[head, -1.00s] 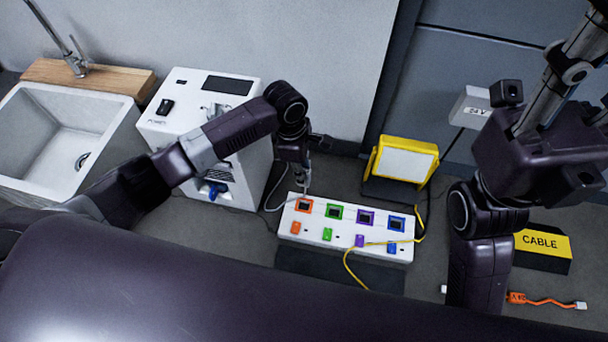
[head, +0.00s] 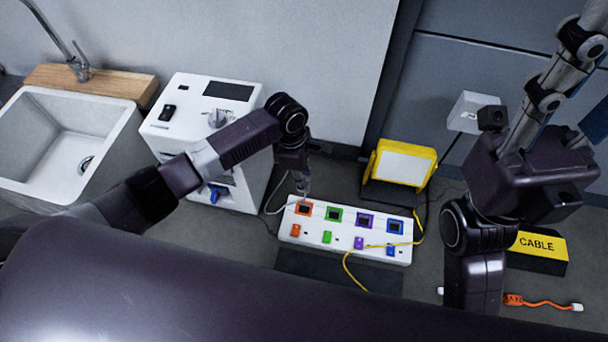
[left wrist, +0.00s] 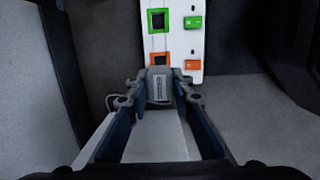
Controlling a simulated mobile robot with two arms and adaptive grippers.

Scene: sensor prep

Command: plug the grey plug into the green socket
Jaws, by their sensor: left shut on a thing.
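The white power strip (head: 345,231) lies on the dark worktop, with orange, green, purple and blue sockets and matching switches. The green socket (head: 335,214) is second from the left and looks empty; it also shows in the left wrist view (left wrist: 158,20). My left gripper (head: 303,190) is at the strip's left end, by the orange socket (head: 304,209). In the left wrist view its fingers are shut on the grey plug (left wrist: 158,86), just beside the orange socket (left wrist: 159,59). I cannot tell whether the plug touches the strip. My right gripper is not in view.
A white power unit (head: 200,130) stands left of the strip and a yellow-framed panel (head: 403,165) behind it. A yellow cable (head: 350,270) crosses the strip's right part. A cable box (head: 538,250) and an orange cable (head: 548,302) lie at the right.

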